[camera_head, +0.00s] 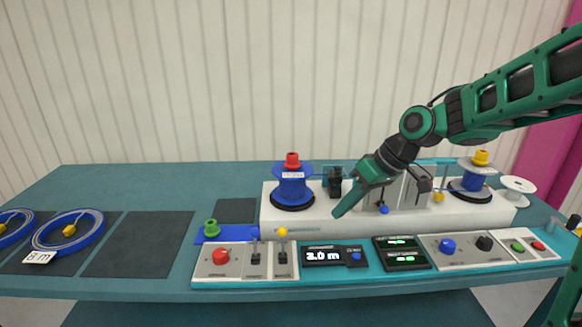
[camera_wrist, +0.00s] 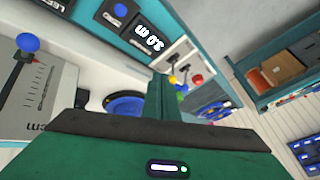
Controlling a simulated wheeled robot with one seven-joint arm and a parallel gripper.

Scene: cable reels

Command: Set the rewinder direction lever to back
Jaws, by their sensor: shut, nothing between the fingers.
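My gripper (camera_head: 340,211) is shut and empty. It points down and left over the front of the white rewinder housing (camera_head: 300,217), apart from the levers. The yellow top (camera_wrist: 173,79) and red knob (camera_wrist: 197,79) also show in the wrist view, beyond my closed fingers (camera_wrist: 160,98). A blue-balled lever (camera_head: 383,209) stands on the housing beside a scale, close in the wrist view (camera_wrist: 28,42).
A display reading 3.0 m (camera_head: 323,256), a green-lit display (camera_head: 402,253) and a knob panel (camera_head: 460,247) line the front. Reels stand on the housing, one blue with a red top (camera_head: 291,184). Blue cable coils (camera_head: 67,230) lie left.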

